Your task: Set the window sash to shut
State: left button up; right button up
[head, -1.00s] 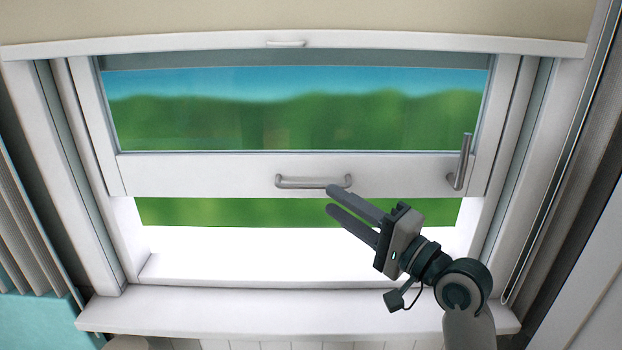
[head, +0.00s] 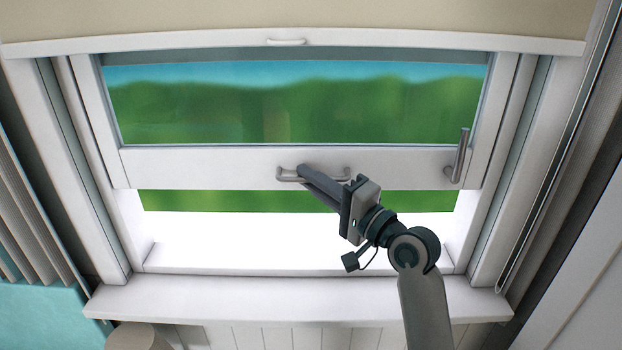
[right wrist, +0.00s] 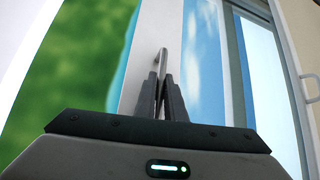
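The white window sash (head: 220,165) is partly raised, with an open gap between its bottom rail and the sill. Its metal bar handle (head: 330,178) is on the middle of the bottom rail. My right gripper (head: 303,172) is at the left part of this handle, its fingers close together. In the right wrist view, the fingers (right wrist: 161,88) close around the handle bar (right wrist: 161,60), which rises from between them. The contact itself is partly hidden by the fingers. My left gripper is not in view.
A lever latch (head: 458,157) sits at the right of the sash's bottom rail. A small pull (head: 286,41) is on the top frame. The window ledge (head: 230,298) below is clear. Grey curtain folds (head: 28,215) hang at the left, and a turquoise surface (head: 40,312) is below them.

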grip_shut()
notch_tip(320, 180, down, 20)
jog(key=b, duration=1.1)
jog(key=shift+r, duration=0.2)
jog(key=o, duration=0.6)
grip_release()
jog(key=shift+r, duration=0.1)
